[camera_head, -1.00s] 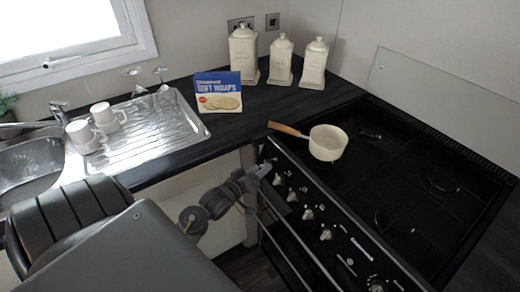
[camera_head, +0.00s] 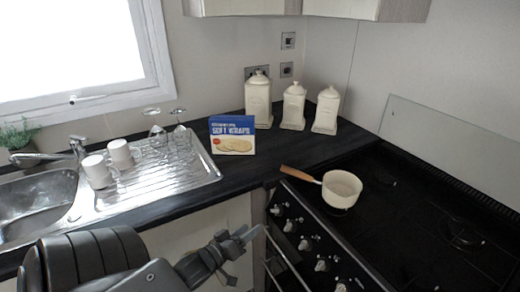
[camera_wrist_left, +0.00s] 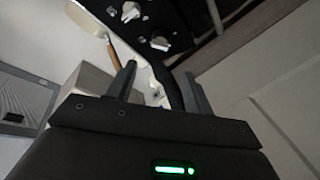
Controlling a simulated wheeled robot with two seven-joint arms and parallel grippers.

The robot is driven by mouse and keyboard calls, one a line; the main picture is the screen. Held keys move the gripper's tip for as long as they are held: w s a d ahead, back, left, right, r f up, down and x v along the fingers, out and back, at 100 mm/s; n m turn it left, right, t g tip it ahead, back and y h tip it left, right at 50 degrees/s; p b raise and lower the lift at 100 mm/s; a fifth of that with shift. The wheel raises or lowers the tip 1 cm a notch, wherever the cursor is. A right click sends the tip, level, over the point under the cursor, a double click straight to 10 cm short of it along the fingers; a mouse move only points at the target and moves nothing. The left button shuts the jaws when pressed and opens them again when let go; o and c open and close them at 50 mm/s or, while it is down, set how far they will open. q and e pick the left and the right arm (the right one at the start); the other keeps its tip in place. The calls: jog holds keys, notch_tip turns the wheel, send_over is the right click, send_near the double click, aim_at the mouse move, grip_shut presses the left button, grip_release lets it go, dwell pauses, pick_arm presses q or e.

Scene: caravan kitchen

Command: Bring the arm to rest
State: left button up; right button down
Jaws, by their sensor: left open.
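My left gripper (camera_head: 250,236) is in front of the counter, near the left front corner of the stove. It is open and empty, and its two dark fingers also show in the left wrist view (camera_wrist_left: 158,85). My left arm (camera_head: 95,262) comes in from the lower left. A cream saucepan (camera_head: 342,190) with a wooden handle sits on the black stove, beyond and to the right of the gripper, apart from it. My right gripper is not in view.
The black stove (camera_head: 420,205) has a row of knobs (camera_head: 304,244) close to my left gripper. A Soft Wraps box (camera_head: 232,136) and cream canisters (camera_head: 258,102) stand on the counter. Two white mugs (camera_head: 97,171) and upturned glasses stand on the drainer (camera_head: 195,180) beside the sink (camera_head: 40,205).

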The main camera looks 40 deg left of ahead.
pick_arm(q)
jog(key=s+f+m+g+y, duration=0.15)
jog(key=s+f+g, duration=0.3)
jog(key=f, duration=1.15)
jog(key=s+f+m+g+h, duration=0.1)
jog(key=s+f+m+g, duration=0.3)
jog(key=f, duration=1.1)
jog(key=s+d+f+m+g, duration=0.2)
jog(key=s+d+f, duration=0.3)
jog(key=s+f, duration=0.5)
jog(key=s+d+f+m+g, duration=0.2)
jog(key=s+d+f+g, duration=0.3)
jog(key=s+f, duration=0.5)
jog(key=shift+s+d+f, duration=0.25)
jog(key=shift+s+d, duration=0.55)
jog(key=shift+s, duration=1.5)
